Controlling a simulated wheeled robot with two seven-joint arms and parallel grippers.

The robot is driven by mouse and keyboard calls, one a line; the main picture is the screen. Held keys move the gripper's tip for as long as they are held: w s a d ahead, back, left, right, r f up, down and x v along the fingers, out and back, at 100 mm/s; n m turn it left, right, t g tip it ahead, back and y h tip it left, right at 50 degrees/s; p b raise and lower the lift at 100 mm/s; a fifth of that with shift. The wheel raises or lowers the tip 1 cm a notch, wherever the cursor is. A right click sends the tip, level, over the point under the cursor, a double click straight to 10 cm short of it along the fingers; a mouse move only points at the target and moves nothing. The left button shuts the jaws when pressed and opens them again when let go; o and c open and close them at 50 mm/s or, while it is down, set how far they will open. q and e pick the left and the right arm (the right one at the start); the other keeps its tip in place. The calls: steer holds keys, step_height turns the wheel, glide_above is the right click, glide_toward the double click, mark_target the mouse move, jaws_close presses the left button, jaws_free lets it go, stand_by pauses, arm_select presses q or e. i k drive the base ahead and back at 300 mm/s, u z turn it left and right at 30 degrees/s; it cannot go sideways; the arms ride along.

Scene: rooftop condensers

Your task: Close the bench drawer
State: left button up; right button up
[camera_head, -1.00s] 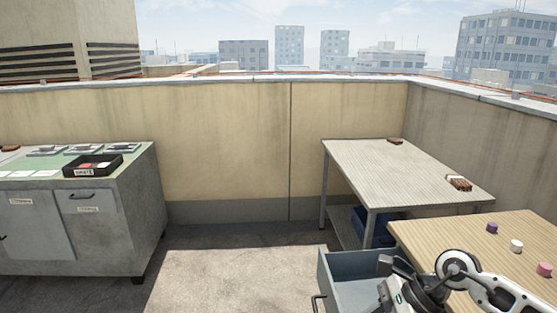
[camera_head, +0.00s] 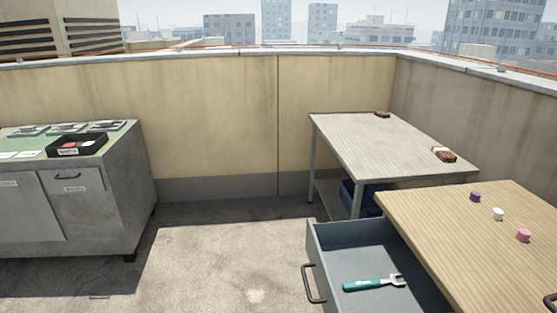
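The bench drawer (camera_head: 318,265) stands pulled out from under the wooden-topped bench (camera_head: 480,225) at the lower right. It is a blue-grey box with a dark bar handle (camera_head: 310,284) on its front, which faces left. An adjustable wrench (camera_head: 372,284) with a teal handle lies on the drawer floor. The near end of the drawer is cut off by the bottom of the view. Neither of my grippers shows in the head view.
Small purple (camera_head: 475,196), white (camera_head: 497,214) and pink (camera_head: 523,235) pieces stand on the bench. A grey table (camera_head: 385,145) is behind it. A cabinet (camera_head: 100,215) with a black tray (camera_head: 77,146) stands at left. The floor (camera_head: 215,260) between is clear.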

mark_target(339, 252)
steer(key=z, duration=1.8)
steer(key=k, duration=1.15)
steer(key=u, duration=1.8)
steer(key=i, duration=0.5)
